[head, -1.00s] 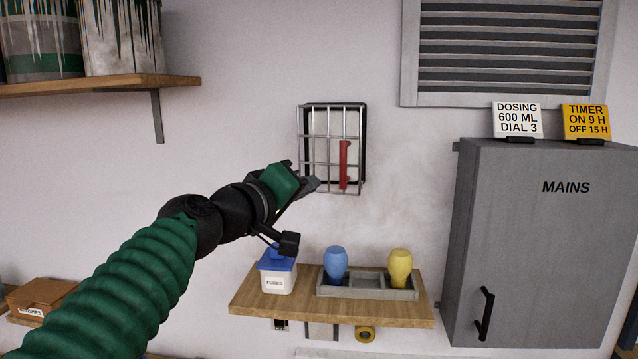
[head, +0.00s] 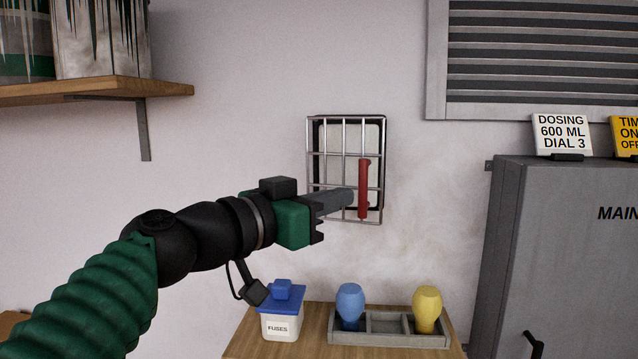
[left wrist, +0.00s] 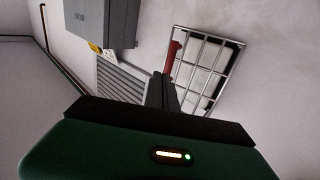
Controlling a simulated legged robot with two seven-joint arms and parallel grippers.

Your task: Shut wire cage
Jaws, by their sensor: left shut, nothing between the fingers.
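The wire cage (head: 345,153) is a grid of grey bars over a pale, dark-edged panel on the wall. A red upright handle (head: 364,190) is on its right part. The wire front looks offset from the panel; I cannot tell how wide the gap is. My left gripper (head: 350,197) is shut and empty, its fingertips at the lower bars just left of the handle. Contact is unclear. In the left wrist view, the fingers (left wrist: 162,92) point towards the cage (left wrist: 208,65) and the red handle (left wrist: 172,57). My right gripper is not in view.
Below is a wooden shelf (head: 245,341) with a fuses tub (head: 281,326) and a grey tray (head: 390,340) holding a blue bulb (head: 350,303) and a yellow bulb (head: 427,306). A grey mains cabinet (head: 560,240) stands right. Upper left, a shelf (head: 120,87) bears paint tins (head: 103,42).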

